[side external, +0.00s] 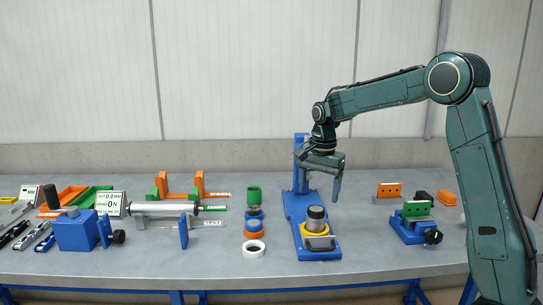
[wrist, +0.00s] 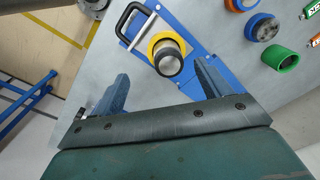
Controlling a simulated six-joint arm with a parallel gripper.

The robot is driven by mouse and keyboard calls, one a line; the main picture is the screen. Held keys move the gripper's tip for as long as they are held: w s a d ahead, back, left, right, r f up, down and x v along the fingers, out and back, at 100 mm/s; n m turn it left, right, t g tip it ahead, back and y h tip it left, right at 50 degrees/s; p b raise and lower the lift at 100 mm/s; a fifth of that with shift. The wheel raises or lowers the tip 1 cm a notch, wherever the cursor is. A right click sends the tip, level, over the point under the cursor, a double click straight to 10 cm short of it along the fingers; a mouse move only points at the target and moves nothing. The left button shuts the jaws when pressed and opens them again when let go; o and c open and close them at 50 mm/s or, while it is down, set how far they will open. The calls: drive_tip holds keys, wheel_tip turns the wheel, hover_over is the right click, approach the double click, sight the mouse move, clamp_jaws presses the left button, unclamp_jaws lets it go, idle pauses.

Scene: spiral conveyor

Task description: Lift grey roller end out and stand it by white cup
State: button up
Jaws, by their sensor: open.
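The grey roller end (side external: 316,217) stands upright in a yellow ring on a blue fixture (side external: 292,205). The white cup (side external: 254,248) looks like a low ring at the front of a row left of the fixture. It is out of the wrist view.
Behind the white cup stand orange (side external: 254,228), blue (side external: 254,212) and green (side external: 253,195) cups. A long roller stand (side external: 165,210) and a blue block (side external: 76,230) lie further left. A green-topped vise (side external: 416,210) is at right. Bare table lies around the white cup's left and front.

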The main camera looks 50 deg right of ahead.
sight(316, 209)
drive_tip(key=shift+m+g, duration=0.3)
drive_tip(key=shift+m, duration=0.5)
drive_tip(key=w+d+f, duration=0.2)
drive_tip(key=shift+d+f, duration=0.2)
drive_tip(key=shift+f, duration=0.2)
drive_tip(key=shift+s, duration=0.1)
drive_tip(key=shift+f, duration=0.1)
drive_tip(key=shift+f, duration=3.65)
drive_tip(key=c, duration=1.2)
